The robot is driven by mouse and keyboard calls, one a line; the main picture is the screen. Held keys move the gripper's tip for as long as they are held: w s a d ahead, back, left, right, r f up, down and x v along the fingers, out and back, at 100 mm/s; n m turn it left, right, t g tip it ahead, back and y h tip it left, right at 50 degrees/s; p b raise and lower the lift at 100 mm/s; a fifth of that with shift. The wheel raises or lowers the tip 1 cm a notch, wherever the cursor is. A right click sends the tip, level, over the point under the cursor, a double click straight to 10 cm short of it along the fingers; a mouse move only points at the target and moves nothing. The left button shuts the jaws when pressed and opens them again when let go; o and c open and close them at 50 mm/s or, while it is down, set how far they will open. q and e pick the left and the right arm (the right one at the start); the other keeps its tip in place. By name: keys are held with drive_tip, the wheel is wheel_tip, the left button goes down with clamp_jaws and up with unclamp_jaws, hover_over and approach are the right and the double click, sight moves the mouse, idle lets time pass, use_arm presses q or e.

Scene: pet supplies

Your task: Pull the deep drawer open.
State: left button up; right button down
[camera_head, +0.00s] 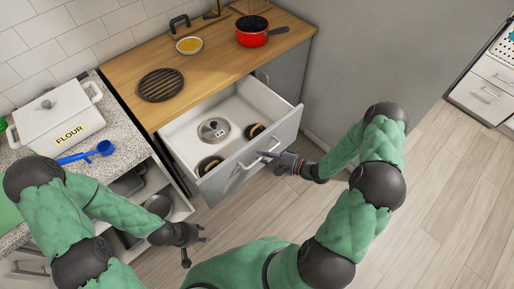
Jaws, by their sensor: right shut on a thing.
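The deep drawer (182,133) is pulled well out from under the wooden counter, its white inside in full view. It holds a round metal lid (214,129) and two dark round items with tan parts. My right gripper (271,156) is shut on the drawer's handle (258,161) at its grey front. My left gripper (196,249) hangs low in front of the cabinets, apart from the drawer, with its fingers spread and nothing between them.
A wooden counter (212,70) above bears a black trivet (161,85), a bowl of yellow food (189,45) and a red pan (252,33). At left, a flour box (62,122) and a blue scoop (100,149) rest on a speckled counter. The floor at right is clear.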

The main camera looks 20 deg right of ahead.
drive_tip(key=shift+s+d, duration=0.1)
drive_tip(key=shift+s, duration=0.4)
drive_tip(key=c, duration=1.1)
unclamp_jaws()
drive_tip(key=shift+d, duration=0.1)
drive_tip(key=v, duration=1.1)
drive_tip(key=shift+s+d+r, duration=0.15)
drive_tip(key=shift+s+d, duration=0.1)
drive_tip(key=shift+s, duration=0.05)
